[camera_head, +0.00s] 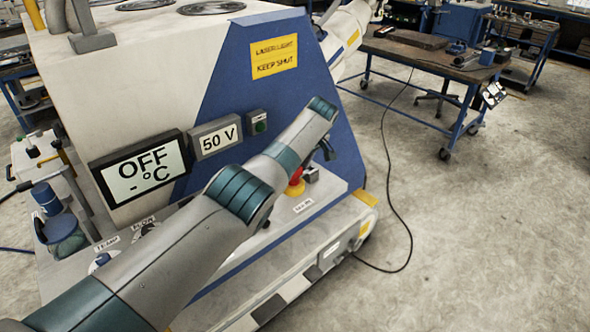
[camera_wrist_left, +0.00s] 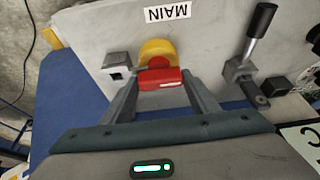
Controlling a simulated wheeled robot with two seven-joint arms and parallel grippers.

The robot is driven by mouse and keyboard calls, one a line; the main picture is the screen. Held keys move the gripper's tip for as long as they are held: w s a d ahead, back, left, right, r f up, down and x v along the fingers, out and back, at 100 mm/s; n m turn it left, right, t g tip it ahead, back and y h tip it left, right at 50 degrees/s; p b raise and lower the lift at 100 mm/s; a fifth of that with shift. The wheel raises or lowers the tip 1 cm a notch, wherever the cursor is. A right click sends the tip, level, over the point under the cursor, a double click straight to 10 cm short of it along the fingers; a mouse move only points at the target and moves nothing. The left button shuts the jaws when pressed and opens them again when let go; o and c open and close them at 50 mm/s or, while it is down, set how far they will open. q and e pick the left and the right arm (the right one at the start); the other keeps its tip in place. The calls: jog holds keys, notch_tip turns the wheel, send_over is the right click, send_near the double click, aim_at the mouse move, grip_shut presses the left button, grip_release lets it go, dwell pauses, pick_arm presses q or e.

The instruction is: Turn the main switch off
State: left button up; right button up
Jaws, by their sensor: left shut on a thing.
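The main switch has a red handle (camera_wrist_left: 160,84) on a round yellow plate (camera_wrist_left: 158,48), beside an upside-down MAIN label (camera_wrist_left: 167,13) in the left wrist view. My left gripper (camera_wrist_left: 163,77) is shut on the red handle, with one finger at each side. The handle lies crosswise in the wrist view. In the head view the red switch (camera_head: 296,186) shows beyond my left arm, partly covered by it. The display (camera_head: 141,172) reads OFF and - °C. My right gripper is not in view.
A black-handled lever (camera_wrist_left: 262,22) stands beside the switch in the wrist view. A workbench (camera_head: 435,55) stands behind. Open floor and a black cable lie to the right.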

pick_arm(q)
jog(key=o, duration=1.5)
jog(key=shift+w+r, duration=0.1)
jog(key=shift+r, duration=0.05)
jog(key=shift+v, duration=0.8)
jog(key=b+v, duration=0.4)
jog(key=v, duration=1.1)
jog(key=shift+d+r, duration=0.2)
jog(key=shift+r, duration=0.05)
jog(key=shift+f, duration=0.1)
